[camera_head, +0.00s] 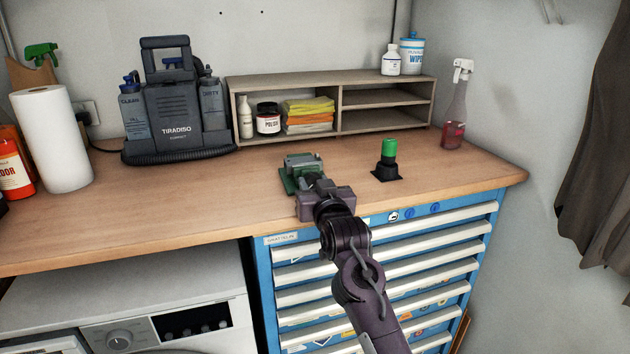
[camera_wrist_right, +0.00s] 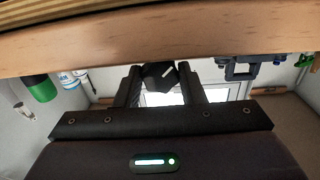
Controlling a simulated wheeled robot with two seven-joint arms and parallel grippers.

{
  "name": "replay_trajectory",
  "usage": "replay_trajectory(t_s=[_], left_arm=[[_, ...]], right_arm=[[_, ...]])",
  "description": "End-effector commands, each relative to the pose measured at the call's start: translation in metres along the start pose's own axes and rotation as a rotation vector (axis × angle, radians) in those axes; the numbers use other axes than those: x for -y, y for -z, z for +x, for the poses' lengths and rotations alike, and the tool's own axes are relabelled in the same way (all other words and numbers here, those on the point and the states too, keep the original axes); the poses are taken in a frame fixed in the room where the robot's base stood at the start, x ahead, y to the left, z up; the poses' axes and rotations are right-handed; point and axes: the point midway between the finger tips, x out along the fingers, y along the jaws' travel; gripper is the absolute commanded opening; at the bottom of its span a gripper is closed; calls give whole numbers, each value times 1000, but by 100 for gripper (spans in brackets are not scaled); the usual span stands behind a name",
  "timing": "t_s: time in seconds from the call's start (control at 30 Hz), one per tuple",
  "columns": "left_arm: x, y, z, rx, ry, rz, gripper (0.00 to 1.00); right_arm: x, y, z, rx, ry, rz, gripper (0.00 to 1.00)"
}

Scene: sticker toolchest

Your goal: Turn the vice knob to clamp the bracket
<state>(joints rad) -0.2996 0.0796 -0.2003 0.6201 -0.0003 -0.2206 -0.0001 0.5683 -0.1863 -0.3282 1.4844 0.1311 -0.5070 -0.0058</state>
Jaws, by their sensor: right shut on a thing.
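The green vice (camera_head: 288,184) sits at the front edge of the wooden worktop. A pale grey piece, perhaps the bracket (camera_head: 301,160), shows at its top; I cannot tell how firmly it is held. My right gripper (camera_head: 317,189) reaches the front of the vice from below right and hides much of it. In the right wrist view, a black knob with a white line (camera_wrist_right: 158,75) sits between the two fingers of my right gripper (camera_wrist_right: 160,86), which is shut on it. The knob's line is tilted. My left gripper is not in view.
A black stand with a green-topped cylinder (camera_head: 388,160) is right of the vice. A wooden shelf (camera_head: 385,120), a dark cleaning machine (camera_head: 176,105) and a spray bottle (camera_head: 456,112) stand behind. Blue drawers (camera_head: 268,290) lie below.

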Motion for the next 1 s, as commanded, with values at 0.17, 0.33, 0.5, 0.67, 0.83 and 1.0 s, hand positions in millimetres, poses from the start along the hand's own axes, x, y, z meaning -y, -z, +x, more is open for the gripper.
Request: replay_trajectory(t_s=[0.17, 0.33, 0.5, 0.67, 0.83, 1.0], left_arm=[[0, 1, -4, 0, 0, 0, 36], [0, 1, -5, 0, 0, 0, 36], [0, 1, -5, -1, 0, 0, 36], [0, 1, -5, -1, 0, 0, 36], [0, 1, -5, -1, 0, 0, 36], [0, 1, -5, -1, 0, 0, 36]], right_arm=[[0, -2, 0, 4, 1, 61, 13], [0, -2, 0, 4, 1, 86, 13], [0, -2, 0, 4, 0, 91, 13], [0, -2, 0, 4, 0, 91, 13], [0, -2, 0, 3, 0, 90, 48], [0, -1, 0, 2, 0, 90, 58]])
